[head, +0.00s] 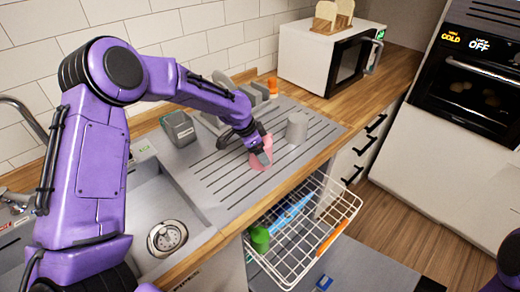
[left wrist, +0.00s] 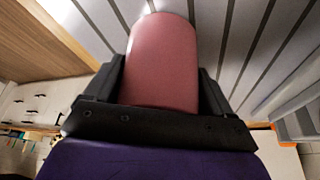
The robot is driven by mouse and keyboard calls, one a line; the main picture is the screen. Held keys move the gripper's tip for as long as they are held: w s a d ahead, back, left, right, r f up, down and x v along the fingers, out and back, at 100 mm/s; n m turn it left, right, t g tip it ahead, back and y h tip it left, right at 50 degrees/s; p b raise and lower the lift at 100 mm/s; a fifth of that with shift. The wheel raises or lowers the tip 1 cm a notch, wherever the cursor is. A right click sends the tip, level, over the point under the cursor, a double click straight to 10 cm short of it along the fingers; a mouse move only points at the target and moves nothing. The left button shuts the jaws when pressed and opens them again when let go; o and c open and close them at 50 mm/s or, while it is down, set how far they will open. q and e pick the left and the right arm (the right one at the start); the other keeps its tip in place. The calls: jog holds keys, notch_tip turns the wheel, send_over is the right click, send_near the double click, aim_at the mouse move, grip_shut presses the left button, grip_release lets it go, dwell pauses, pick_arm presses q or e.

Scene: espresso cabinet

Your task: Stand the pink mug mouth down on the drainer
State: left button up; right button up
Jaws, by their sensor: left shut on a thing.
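The pink mug (head: 259,163) is at the grooved grey drainer (head: 222,172), held by my left gripper (head: 262,153). In the left wrist view the mug (left wrist: 162,62) sits between the two black fingers of the left gripper (left wrist: 160,90), which are shut on its sides. The drainer's dark grooves show behind it. The gripper hides part of the mug; I cannot tell which way its mouth faces or whether it touches the drainer. My right gripper is out of view.
A grey cylinder (head: 297,128) stands on the drainer just right of the mug. A grey box (head: 179,128) and an orange-topped item (head: 273,87) are behind. The sink (head: 160,222) is at left. A pulled-out wire basket (head: 300,232) is below the counter edge.

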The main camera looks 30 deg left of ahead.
pick_arm(q)
jog(key=shift+w+f, duration=0.1)
jog(key=o, duration=1.1)
jog(key=b+v, duration=0.2)
jog(key=v, duration=0.8)
jog(key=shift+r, duration=0.2)
jog(key=shift+r, duration=0.1)
